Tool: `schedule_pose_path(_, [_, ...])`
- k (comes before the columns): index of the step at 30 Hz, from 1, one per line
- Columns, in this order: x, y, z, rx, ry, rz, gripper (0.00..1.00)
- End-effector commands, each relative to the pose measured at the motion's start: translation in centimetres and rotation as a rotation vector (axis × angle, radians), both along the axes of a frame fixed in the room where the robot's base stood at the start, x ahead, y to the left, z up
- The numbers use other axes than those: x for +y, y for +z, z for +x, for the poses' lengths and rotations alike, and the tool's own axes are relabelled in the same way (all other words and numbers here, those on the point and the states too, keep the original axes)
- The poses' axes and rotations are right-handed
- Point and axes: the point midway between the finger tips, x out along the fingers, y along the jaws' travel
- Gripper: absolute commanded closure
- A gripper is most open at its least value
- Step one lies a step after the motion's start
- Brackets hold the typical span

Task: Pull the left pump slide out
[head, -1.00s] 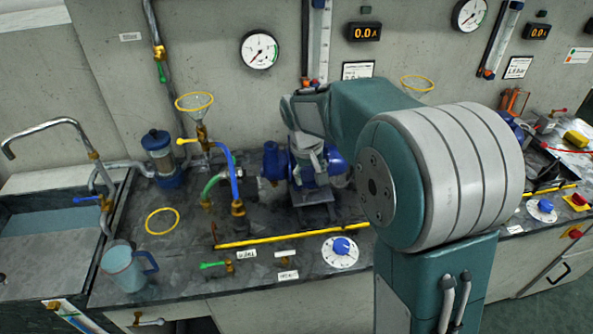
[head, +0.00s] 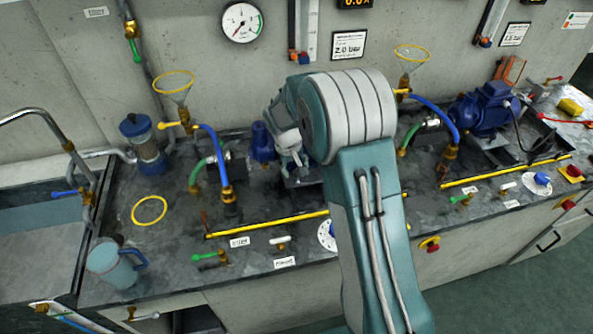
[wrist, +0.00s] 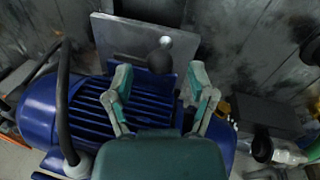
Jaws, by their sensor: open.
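The left pump (head: 262,142) is blue and stands on the bench, partly hidden behind my arm in the head view. In the wrist view its ribbed blue motor (wrist: 75,108) lies under my gripper (wrist: 158,80). In the head view my gripper (head: 291,160) is near the pump.
A yellow rail (head: 265,225) runs along the bench in front of the pump. Blue and green hoses (head: 213,155) rise at its left. A jug (head: 112,262) and yellow ring (head: 149,210) stand further left. A second blue pump (head: 482,108) is at right.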

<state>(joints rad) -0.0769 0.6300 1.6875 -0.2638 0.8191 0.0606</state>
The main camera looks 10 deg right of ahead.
Motion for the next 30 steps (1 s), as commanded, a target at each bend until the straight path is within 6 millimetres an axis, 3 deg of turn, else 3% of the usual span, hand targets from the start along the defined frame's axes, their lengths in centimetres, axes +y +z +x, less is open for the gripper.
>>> schedule_pose_path(5, [-0.3, -1.5, 0.0, 0.000, -0.001, 0.000, 0.29])
schedule_pose_path(13, [-0.4, -1.7, 0.1, -0.002, -0.001, 0.000, 0.29])
schedule_pose_path(14, [-0.4, -1.7, 0.1, -0.001, -0.001, 0.000, 0.34])
schedule_pose_path(18, [-0.4, -1.7, 0.1, -0.001, 0.000, 0.000, 0.96])
schedule_pose_path(19, [-0.3, -1.7, 0.1, -0.001, 0.000, 0.000, 1.00])
schedule_pose_path(30, [-0.3, -1.8, 0.0, 0.001, 0.000, 0.001, 1.00])
